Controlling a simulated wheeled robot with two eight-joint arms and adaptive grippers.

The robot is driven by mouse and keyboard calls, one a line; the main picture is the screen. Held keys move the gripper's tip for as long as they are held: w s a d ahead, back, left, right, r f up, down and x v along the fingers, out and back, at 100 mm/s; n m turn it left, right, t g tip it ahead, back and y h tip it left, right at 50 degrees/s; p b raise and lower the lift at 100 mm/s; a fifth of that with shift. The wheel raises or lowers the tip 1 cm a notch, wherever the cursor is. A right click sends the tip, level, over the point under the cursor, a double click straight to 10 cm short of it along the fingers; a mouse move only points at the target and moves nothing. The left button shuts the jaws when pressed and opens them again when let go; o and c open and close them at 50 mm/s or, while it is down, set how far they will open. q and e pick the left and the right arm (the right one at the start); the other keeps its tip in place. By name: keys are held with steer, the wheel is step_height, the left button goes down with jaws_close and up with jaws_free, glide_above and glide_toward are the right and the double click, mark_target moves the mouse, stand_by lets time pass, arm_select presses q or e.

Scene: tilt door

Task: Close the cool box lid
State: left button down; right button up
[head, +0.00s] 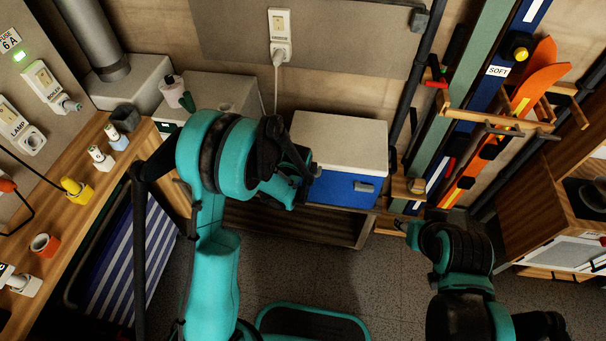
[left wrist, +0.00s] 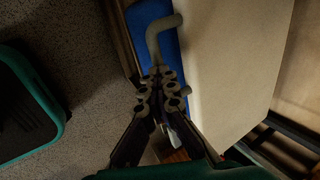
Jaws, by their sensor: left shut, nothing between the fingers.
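The cool box has a blue body (head: 345,189) and a pale cream lid (head: 340,138). The lid lies flat over the body, with no clear gap showing in the head view. A grey latch or handle (head: 364,187) is on its front. In the left wrist view, the lid (left wrist: 232,70) fills the right side, beside a strip of blue body (left wrist: 150,15) and a bent grey handle (left wrist: 160,32). My left gripper (head: 308,175) is at the box's front left corner. Its fingers (left wrist: 159,76) are shut and empty, near the handle.
The box stands on a low wooden shelf (head: 290,222) against the wall. A grey appliance (head: 215,92) is left of it, a wooden workbench (head: 85,200) farther left. Skis in a rack (head: 490,120) stand right. Open floor (head: 385,270) lies in front.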

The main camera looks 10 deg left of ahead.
arm_select(q)
steer(key=c, duration=1.6)
jaws_free()
steer(key=shift+w+f, duration=0.2)
steer(key=shift+w, duration=0.05)
steer(key=shift+o, duration=0.2)
steer(key=shift+r, duration=0.15)
steer(key=v, duration=1.2)
steer(key=s+a+r+n, duration=0.3)
steer(key=s+r+n, duration=0.2)
steer(key=s+n, duration=0.4)
steer(key=s+a+r+n+t, duration=0.1)
steer(key=s+a+r+n, duration=0.2)
steer(key=s+n, duration=0.6)
step_height(320, 180, up, 2)
steer(key=shift+s+a+r+t, duration=0.15)
steer(key=shift+s+a+t, duration=0.15)
steer(key=shift+s, duration=0.2)
